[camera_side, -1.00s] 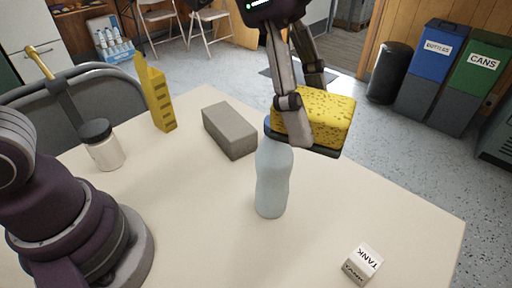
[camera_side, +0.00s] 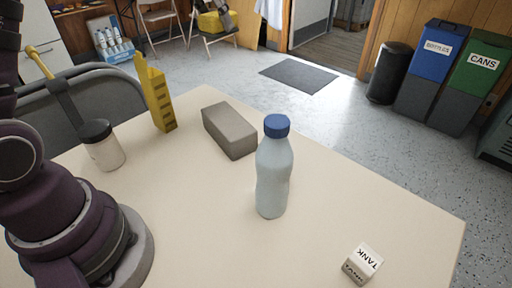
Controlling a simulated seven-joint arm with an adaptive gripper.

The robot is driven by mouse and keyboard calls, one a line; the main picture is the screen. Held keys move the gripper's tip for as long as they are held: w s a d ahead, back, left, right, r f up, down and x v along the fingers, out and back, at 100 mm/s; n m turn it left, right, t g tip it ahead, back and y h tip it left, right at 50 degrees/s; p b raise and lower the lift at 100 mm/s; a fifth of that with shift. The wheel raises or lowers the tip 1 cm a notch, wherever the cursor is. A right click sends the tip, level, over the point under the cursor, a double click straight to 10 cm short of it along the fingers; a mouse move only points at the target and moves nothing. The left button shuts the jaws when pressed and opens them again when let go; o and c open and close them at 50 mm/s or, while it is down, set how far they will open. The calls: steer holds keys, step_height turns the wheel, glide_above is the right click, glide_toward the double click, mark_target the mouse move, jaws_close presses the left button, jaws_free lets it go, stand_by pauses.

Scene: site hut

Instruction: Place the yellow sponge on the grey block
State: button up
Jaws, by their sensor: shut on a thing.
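On the table (camera_side: 200,220), a pale bottle with a blue cap (camera_side: 272,175) stands right of the block. A yellow upright piece (camera_side: 157,97) and a jar (camera_side: 103,146) stand to its left. A small lettered cube (camera_side: 362,265) lies at the front right.

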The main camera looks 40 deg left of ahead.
mark_target(230, 117)
step_height(230, 117, down, 19)
steer(key=shift+d+r, duration=0.1)
steer(key=shift+d, duration=0.05)
steer(key=shift+f, duration=0.2)
steer(key=o, duration=0.9)
steer(key=shift+o, duration=0.2)
steer(key=shift+r, duration=0.1)
